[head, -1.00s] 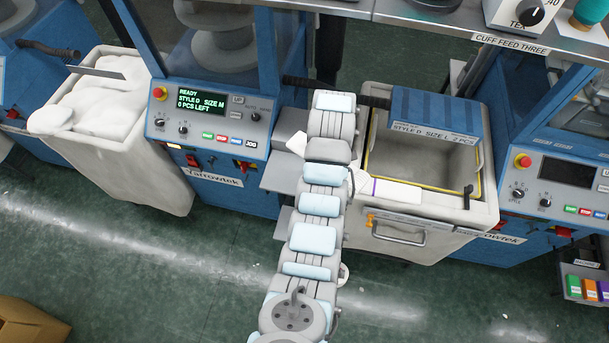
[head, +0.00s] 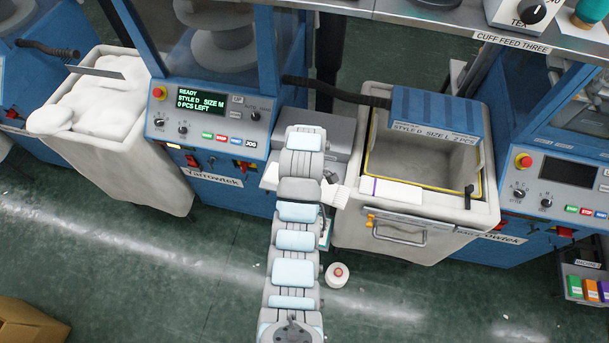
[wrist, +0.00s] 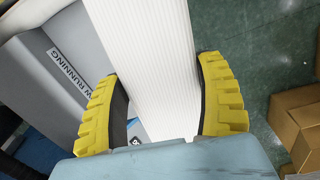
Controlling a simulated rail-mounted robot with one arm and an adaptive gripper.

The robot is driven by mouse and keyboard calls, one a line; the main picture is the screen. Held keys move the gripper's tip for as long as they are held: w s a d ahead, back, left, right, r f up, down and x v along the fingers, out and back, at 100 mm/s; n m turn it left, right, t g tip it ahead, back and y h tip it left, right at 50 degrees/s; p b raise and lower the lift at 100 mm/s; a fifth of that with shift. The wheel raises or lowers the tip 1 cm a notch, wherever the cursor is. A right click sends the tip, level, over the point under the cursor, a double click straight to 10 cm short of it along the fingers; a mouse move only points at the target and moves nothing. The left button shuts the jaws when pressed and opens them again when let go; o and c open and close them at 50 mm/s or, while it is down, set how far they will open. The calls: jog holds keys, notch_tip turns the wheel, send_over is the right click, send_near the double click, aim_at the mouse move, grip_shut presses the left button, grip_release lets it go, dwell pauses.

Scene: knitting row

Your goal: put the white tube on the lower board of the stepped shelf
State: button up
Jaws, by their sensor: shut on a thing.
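The white tube (wrist: 145,60) is ribbed and fills the middle of the wrist view. My gripper (wrist: 160,100) is shut on it, one yellow finger on each side. In the head view my arm hides the gripper, and a white end of the tube (head: 335,194) shows to the right of the arm. The grey stepped shelf (head: 328,130) stands between the blue machine and the right bin. Its upper board shows; my arm and the tube mostly hide the lower part. I cannot tell whether the tube touches the shelf.
A fabric bin (head: 350,230) with a blue flap stands close on the right. A blue machine (head: 215,190) with a lit panel stands on the left. A small round white thing (head: 338,274) with a red centre is below the bin. Cardboard boxes (wrist: 298,110) show in the wrist view.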

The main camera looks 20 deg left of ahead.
jog(key=s+a+f+n, duration=0.2)
jog(key=s+f, duration=0.1)
jog(key=s, duration=0.1)
jog(key=w+f+b, duration=0.1)
jog(key=w+b, duration=0.2)
jog(key=b, duration=0.2)
jog(key=w+a+f+b, duration=0.1)
jog(key=w+f+b, duration=0.1)
jog(key=b, duration=0.3)
jog(key=w+a+f+b, duration=0.1)
jog(key=w+f+b, duration=0.1)
jog(key=w+b, duration=0.2)
jog(key=shift+a+f+b, duration=0.15)
jog(key=shift+f+b, duration=0.1)
jog(key=shift+b, duration=0.5)
jog(key=shift+w+a+f+b, duration=0.1)
jog(key=shift+w+f+b, duration=0.4)
jog(key=shift+b, duration=0.6)
jog(key=shift+w+a+f, duration=0.1)
jog(key=shift+w+f, duration=0.3)
jog(key=shift+w, duration=0.15)
jog(key=shift+w+f, duration=0.25)
jog(key=shift+f, duration=0.25)
jog(key=shift+w+a+f, duration=0.15)
jog(key=shift+w+f, duration=0.45)
jog(key=shift+f, duration=0.2)
